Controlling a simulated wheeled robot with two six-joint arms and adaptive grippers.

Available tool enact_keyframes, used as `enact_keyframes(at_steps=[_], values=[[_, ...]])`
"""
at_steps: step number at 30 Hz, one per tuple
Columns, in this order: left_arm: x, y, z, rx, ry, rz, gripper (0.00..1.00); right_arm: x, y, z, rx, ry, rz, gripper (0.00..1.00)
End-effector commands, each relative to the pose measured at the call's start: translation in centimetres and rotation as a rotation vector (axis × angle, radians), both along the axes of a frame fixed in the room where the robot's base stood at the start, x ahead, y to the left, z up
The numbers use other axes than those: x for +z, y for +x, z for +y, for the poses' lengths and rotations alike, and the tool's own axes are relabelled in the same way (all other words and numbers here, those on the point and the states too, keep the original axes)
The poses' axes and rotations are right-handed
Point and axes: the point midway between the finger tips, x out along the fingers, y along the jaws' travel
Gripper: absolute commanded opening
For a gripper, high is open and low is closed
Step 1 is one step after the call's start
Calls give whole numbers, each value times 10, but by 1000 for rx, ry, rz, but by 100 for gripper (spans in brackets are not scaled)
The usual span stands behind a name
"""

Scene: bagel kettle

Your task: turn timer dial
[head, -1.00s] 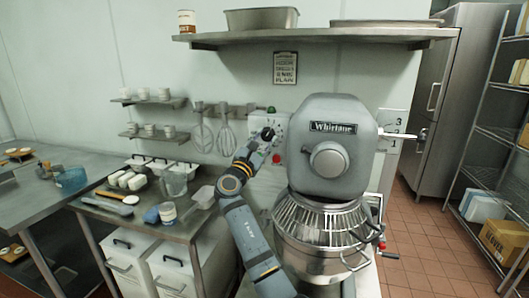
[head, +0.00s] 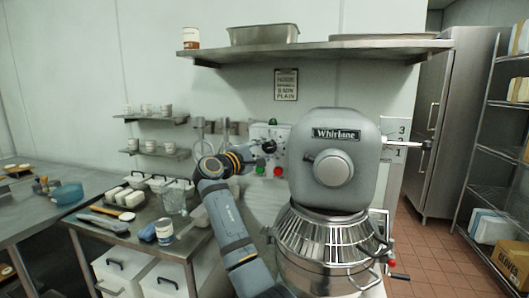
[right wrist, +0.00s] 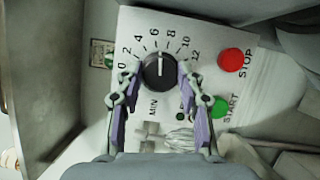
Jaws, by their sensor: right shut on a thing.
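The timer dial (right wrist: 158,71) is a round black knob with a white pointer line, on a pale panel (right wrist: 205,50) numbered from 0 to 12. In the right wrist view the pointer points up, roughly between 6 and 8. My right gripper (right wrist: 158,76) is shut on the dial, one finger at each side. In the head view my right gripper (head: 264,149) reaches the panel beside the mixer from the left and mostly covers the dial. My left gripper is not in view.
A red STOP button (right wrist: 231,61) and a green START button (right wrist: 219,107) sit close to the dial. The large grey mixer (head: 335,165) stands just right of the panel. Whisks hang at left, and a cart (head: 150,240) with containers stands below. A steel shelf (head: 320,46) runs above.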

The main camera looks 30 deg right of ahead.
Motion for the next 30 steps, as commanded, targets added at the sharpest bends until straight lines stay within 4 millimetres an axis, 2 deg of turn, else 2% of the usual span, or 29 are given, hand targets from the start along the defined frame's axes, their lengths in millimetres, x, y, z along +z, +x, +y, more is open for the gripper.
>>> enact_keyframes(at_steps=[12, 30], values=[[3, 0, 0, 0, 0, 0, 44, 1, 0, 0, 0, 144, -167, 6], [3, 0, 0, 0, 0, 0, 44, 0, 0, 0, 0, 174, -199, 6]])
